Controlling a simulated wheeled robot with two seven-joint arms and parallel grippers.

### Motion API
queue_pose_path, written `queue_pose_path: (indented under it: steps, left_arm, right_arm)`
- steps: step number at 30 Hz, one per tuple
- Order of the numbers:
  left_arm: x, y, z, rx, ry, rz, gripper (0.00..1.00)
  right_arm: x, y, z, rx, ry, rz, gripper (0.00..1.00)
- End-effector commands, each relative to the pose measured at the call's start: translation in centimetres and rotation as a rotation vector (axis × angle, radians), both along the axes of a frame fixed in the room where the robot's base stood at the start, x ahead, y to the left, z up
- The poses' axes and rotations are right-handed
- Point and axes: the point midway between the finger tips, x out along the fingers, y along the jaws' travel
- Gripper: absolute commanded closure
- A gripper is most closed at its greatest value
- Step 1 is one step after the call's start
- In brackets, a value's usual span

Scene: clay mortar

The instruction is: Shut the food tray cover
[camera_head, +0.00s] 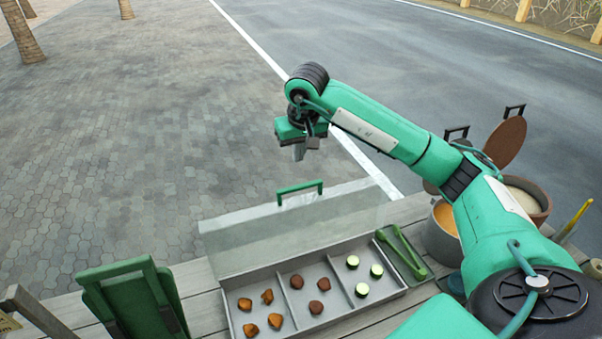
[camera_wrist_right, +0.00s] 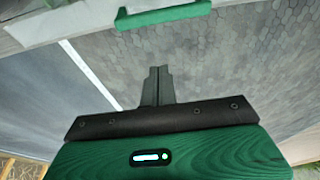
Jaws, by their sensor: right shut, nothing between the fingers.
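The food tray (camera_head: 340,323) stands on the wooden table with its clear cover (camera_head: 290,232) raised open at the back edge. The cover has a green handle (camera_head: 299,191) on its top edge. The tray has three compartments with brown pieces, dark round pieces and green-white slices. My right gripper (camera_head: 298,152) is shut and empty, in the air above and beyond the cover handle, apart from it. The right wrist view shows the closed fingers (camera_wrist_right: 157,86) and the green handle (camera_wrist_right: 163,15) near the top edge. My left gripper is not in view.
Green tongs (camera_head: 404,252) lie on a small tray right of the food tray. Pots (camera_head: 440,238) with a raised brown lid (camera_head: 505,142) stand further right, partly behind my right arm. A green folding board (camera_head: 130,299) stands at the left. Paving and road lie beyond the table.

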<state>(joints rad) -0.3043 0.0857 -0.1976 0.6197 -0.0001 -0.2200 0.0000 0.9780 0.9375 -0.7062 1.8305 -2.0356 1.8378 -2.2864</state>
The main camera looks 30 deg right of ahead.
Motion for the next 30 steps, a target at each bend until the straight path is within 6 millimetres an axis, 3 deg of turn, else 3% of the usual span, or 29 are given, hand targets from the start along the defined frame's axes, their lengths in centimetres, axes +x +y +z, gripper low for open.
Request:
queue_pose_path:
  steps: [4,10,18,30]
  left_arm:
    - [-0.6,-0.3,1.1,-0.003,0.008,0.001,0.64]
    - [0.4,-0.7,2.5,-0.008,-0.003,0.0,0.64]
    - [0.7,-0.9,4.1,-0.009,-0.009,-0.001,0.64]
    - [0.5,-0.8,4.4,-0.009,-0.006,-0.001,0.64]
  right_arm:
    - [0.6,0.0,-2.6,0.002,0.005,0.002,1.0]
    - [1.3,-0.2,-6.0,0.001,0.005,0.002,1.0]
    - [-1.6,0.4,-5.5,0.0,0.002,0.004,1.0]
    - [-2.5,0.6,-5.6,0.001,0.001,0.002,1.0]
